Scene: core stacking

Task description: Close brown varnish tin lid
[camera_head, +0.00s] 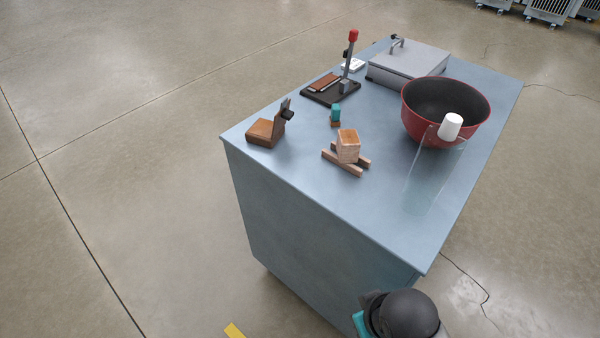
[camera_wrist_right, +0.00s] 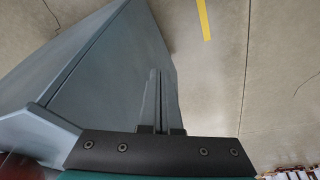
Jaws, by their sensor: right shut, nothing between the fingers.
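A small brown box (camera_head: 262,134) sits near the left edge of the table, with a brown flap (camera_head: 282,113) standing up at its right side and a dark piece on the flap. It looks like the varnish tin with its lid raised, but it is too small to be sure. My right gripper (camera_wrist_right: 157,74) is shut and empty in the right wrist view, low beside the table's side and away from the brown box. My left gripper is out of view.
The near corner is clear.

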